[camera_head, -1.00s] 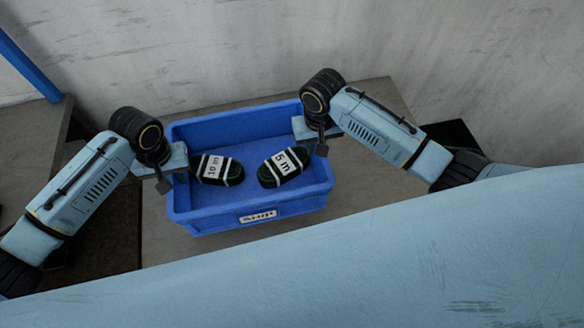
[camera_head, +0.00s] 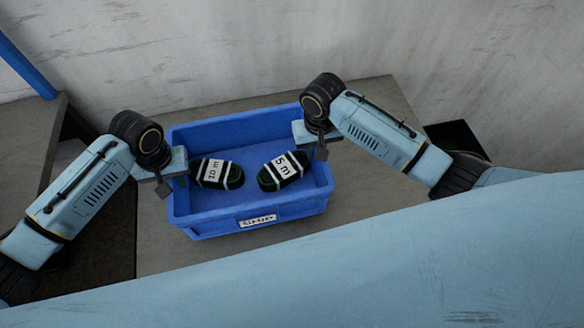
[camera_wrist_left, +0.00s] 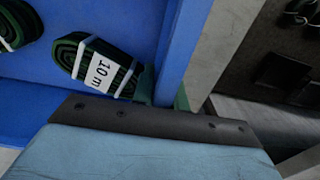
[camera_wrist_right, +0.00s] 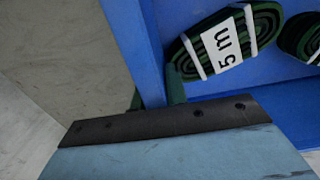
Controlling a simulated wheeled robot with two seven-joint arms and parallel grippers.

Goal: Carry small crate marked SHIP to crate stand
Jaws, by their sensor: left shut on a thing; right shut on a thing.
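The small blue crate marked SHIP (camera_head: 290,209) is upright in the head view, its label on the near wall. Inside lie two dark green coils with white bands, one labelled 10 m (camera_head: 216,173) and one labelled 5 m (camera_head: 283,171). My left gripper (camera_head: 168,180) is shut on the crate's left wall. My right gripper (camera_head: 318,145) is shut on the right wall. The left wrist view shows the crate wall (camera_wrist_left: 180,45) and the 10 m coil; the right wrist view shows the opposite wall (camera_wrist_right: 135,45) and the 5 m coil. The fingertips are mostly hidden.
A grey-brown flat surface (camera_head: 375,120) lies beneath and around the crate; whether the crate touches it I cannot tell. A pale wall (camera_head: 240,50) stands behind. Another grey surface (camera_head: 30,135) and a blue post (camera_head: 25,62) are at the left.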

